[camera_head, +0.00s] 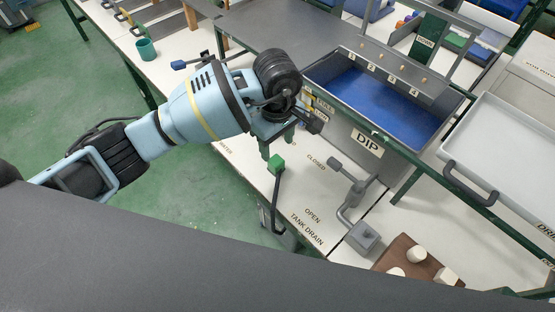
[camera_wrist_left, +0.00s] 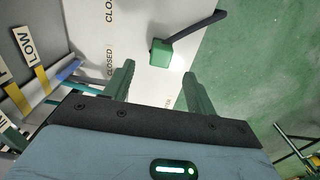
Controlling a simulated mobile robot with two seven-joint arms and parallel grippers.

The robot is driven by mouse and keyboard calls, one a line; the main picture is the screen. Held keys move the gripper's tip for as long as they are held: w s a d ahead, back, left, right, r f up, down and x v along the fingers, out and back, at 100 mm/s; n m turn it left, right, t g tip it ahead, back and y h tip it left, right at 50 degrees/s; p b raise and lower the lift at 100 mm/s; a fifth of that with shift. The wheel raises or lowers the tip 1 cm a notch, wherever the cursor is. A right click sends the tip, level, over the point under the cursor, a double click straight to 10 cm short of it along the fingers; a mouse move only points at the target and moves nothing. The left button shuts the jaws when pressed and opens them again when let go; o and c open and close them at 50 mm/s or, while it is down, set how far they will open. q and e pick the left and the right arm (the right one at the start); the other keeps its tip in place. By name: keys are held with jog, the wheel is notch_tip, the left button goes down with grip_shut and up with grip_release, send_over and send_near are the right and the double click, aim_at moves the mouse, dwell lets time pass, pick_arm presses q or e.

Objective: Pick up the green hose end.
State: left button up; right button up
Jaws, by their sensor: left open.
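The green hose end (camera_head: 276,165) is a small green block on top of a dark hose, beside the white panel at the tank. In the left wrist view the green hose end (camera_wrist_left: 160,53) lies just beyond the fingertips, roughly centred between them, with the dark hose running off to the upper right. My left gripper (camera_head: 277,145) is open and empty, pointing down above the hose end. Its two green fingers also show in the left wrist view (camera_wrist_left: 157,78), apart from the block. My right gripper is not in view.
The grey drain pipe and valve (camera_head: 348,195) stand right of the hose end, near the CLOSED and OPEN labels. The blue-filled DIP tank (camera_head: 385,103) is behind. A brown board (camera_head: 397,256) with white pieces lies front right. Green floor is open at left.

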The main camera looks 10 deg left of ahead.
aim_at(276, 160)
pick_arm(q)
jog(key=shift+s+f, duration=0.1)
jog(key=shift+f, duration=0.8)
jog(key=shift+a+f, duration=0.15)
jog(key=shift+f, duration=2.8)
jog(key=c, duration=1)
jog(key=shift+r, duration=0.1)
